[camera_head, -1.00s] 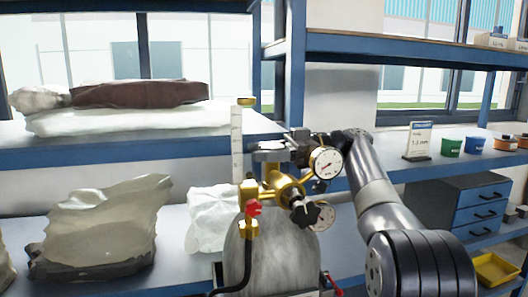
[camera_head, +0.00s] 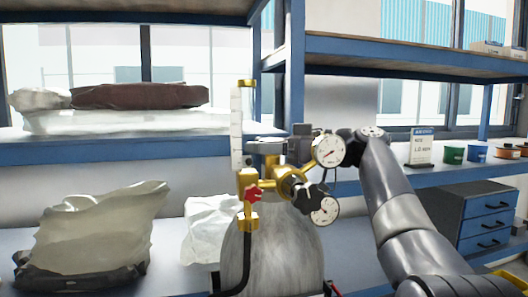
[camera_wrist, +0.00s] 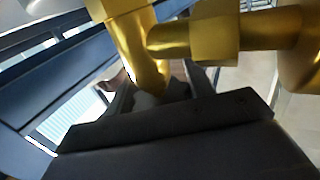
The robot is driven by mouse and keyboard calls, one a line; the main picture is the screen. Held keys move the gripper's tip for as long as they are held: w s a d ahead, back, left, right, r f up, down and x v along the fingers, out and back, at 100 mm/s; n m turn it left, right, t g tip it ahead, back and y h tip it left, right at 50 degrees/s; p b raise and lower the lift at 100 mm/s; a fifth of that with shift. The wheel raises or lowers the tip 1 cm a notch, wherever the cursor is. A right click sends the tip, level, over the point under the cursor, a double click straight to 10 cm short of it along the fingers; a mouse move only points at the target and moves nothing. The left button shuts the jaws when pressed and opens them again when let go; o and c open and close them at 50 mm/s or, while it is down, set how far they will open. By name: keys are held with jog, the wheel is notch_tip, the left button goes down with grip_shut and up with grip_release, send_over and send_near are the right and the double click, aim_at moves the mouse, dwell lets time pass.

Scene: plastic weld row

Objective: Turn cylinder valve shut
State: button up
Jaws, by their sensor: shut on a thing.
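The grey gas cylinder (camera_head: 270,255) stands upright in the head view, with a brass regulator (camera_head: 248,180) on top. The regulator carries two round gauges, the upper gauge (camera_head: 329,150) and the lower gauge (camera_head: 324,209), a black knob (camera_head: 310,195), a red knob (camera_head: 253,193) and a clear upright tube (camera_head: 237,125). My gripper (camera_head: 268,148) is at the top of the cylinder, behind the brass parts, and largely hidden there. In the wrist view, my gripper (camera_wrist: 165,88) is shut on the cylinder valve (camera_wrist: 150,100), whose grey end shows between the fingers below the brass fitting (camera_wrist: 195,38).
A shelf at the left holds a brown bundle (camera_head: 140,95) on white sheeting; wrapped bags (camera_head: 90,235) lie lower down. At the right are a sign (camera_head: 421,148), small coloured pots (camera_head: 453,155) and a blue drawer unit (camera_head: 488,212). A black hose (camera_head: 243,270) hangs from the regulator.

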aim_at(264, 139)
jog(key=o, duration=1)
jog(key=shift+c, duration=0.2)
jog(key=shift+r+p, duration=1.55)
jog(key=shift+r, duration=3.45)
